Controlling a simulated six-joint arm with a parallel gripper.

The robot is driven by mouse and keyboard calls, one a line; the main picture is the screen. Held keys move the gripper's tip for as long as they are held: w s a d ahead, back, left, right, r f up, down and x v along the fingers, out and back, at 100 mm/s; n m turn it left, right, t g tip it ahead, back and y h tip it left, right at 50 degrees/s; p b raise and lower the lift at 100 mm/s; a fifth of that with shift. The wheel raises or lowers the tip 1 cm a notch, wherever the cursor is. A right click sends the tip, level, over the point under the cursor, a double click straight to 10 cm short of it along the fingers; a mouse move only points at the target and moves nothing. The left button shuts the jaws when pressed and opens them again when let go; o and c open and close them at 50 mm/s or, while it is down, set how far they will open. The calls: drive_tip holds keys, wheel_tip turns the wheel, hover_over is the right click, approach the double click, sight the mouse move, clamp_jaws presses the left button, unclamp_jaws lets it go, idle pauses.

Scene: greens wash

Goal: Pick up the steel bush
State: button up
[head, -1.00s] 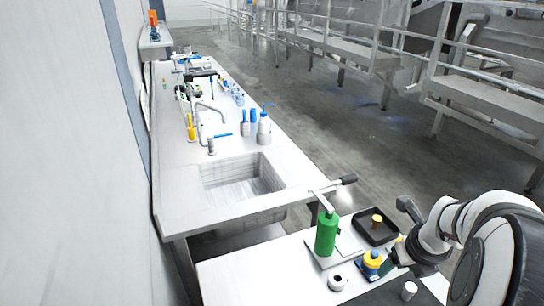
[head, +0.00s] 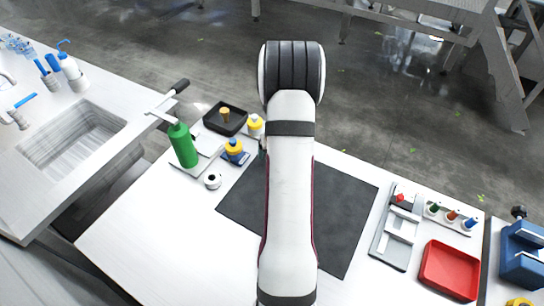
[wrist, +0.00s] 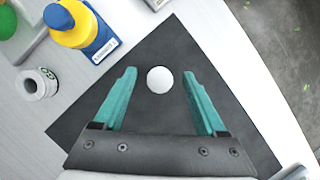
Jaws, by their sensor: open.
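A short pale ring with a dark hole (head: 212,181), the likeliest steel bush, stands on the white table left of the dark mat. It also shows in the wrist view (wrist: 37,85) at left, with a small green mark on its side. A plain white round piece (wrist: 159,80) sits on the mat; no hole shows in it, and my arm hides it in the head view. My gripper (wrist: 158,88) is open, its teal fingers on either side of this white piece with gaps. The pale ring lies outside the fingers, to their left.
A dark mat (head: 340,205) covers the table middle. Yellow-and-blue bottles (head: 235,147), a green bottle (head: 183,146) and a black tray (head: 238,113) stand at its back left. A red tray (head: 450,270) and a grey rack (head: 395,238) are at right.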

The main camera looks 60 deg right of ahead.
drive_tip(key=shift+w+d+f, duration=0.15)
drive_tip(key=shift+f, duration=0.35)
clamp_jaws()
drive_tip(key=shift+r, duration=0.55)
wheel_tip(320, 180, up, 3)
drive_tip(key=shift+f, duration=0.1)
drive_tip(key=s+r, duration=0.7)
drive_tip(key=s, duration=0.4)
drive_tip(key=w+a+f+n+y, duration=0.1)
drive_tip(key=w+a+n+y, duration=0.1)
drive_tip(key=w+a+n, duration=0.4)
drive_tip(key=w+a+f+n+t+y, duration=0.1)
drive_tip(key=w+a+n, duration=0.5)
drive_tip(key=w, duration=1)
drive_tip(key=a+y, duration=0.1)
drive_tip(key=a, duration=0.2)
drive_tip(key=shift+w, duration=0.3)
